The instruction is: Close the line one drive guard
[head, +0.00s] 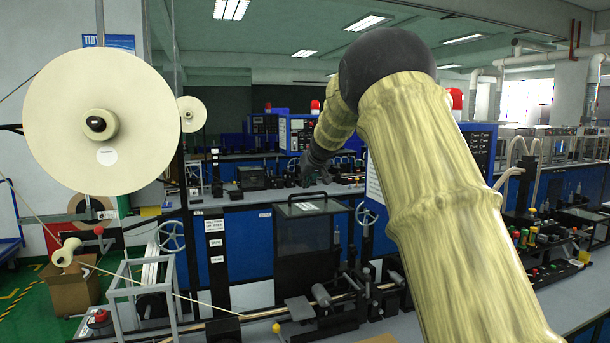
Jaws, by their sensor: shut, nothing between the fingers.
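A black-framed box with a clear front panel (306,235) stands at the middle of the near machine. It looks like the drive guard, but I cannot read a label that confirms it. Its top panel (307,206) carries a small pale handle or tag, and whether it is fully shut is hard to tell. My gripper (308,180) is dark and small in the picture, shut and empty. It appears just above the guard's top edge in the picture; I cannot tell the depth between them. My sleeved arm hides the area right of the guard.
A large cream tape reel (70,130) stands at the left, with tape running down to rollers on the near bench. A small handwheel (172,236) and a metal frame (143,290) are left of the guard. Coloured buttons (532,235) sit on the right bench. Blue machines stand behind.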

